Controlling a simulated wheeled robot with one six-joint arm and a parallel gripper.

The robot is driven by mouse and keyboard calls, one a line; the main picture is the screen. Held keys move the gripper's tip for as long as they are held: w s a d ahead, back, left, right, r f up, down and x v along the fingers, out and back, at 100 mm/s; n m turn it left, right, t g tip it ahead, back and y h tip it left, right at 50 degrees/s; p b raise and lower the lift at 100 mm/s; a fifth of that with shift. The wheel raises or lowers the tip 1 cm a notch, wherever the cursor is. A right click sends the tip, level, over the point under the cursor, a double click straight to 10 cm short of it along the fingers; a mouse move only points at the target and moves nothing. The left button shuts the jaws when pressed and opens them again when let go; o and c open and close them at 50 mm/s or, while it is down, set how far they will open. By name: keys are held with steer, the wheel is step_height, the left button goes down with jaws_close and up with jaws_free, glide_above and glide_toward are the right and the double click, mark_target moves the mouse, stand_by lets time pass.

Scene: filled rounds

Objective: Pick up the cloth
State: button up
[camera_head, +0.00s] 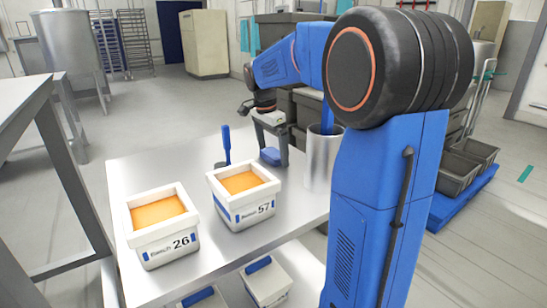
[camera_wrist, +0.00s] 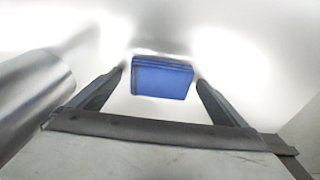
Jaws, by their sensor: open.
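The cloth (camera_head: 270,157) is a small folded blue pad lying flat on the steel table top, behind the tub marked 57. In the wrist view the cloth (camera_wrist: 163,80) shows between and just beyond the fingertips. My gripper (camera_wrist: 160,73) is open and empty, pointing down at the cloth, with one finger to each side of it. In the head view my gripper (camera_head: 271,150) hangs low over the cloth. I cannot tell whether the fingertips touch the table.
A steel cylinder (camera_head: 321,165) stands close to the right; its side also shows in the wrist view (camera_wrist: 32,92). A blue-handled tool (camera_head: 226,145) stands left of the cloth. White tubs marked 57 (camera_head: 240,212) and 26 (camera_head: 165,245) hold orange contents. The steel table (camera_head: 130,165) is bare at back left.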

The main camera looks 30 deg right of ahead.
mark_target(272, 153)
steer(key=c, duration=1.1)
steer(key=shift+c, duration=0.2)
steer(key=shift+r, duration=0.1)
step_height(272, 153, up, 10)
steer(key=shift+o, duration=1.2)
steer(key=shift+c, duration=0.6)
steer(key=shift+a, duration=0.1)
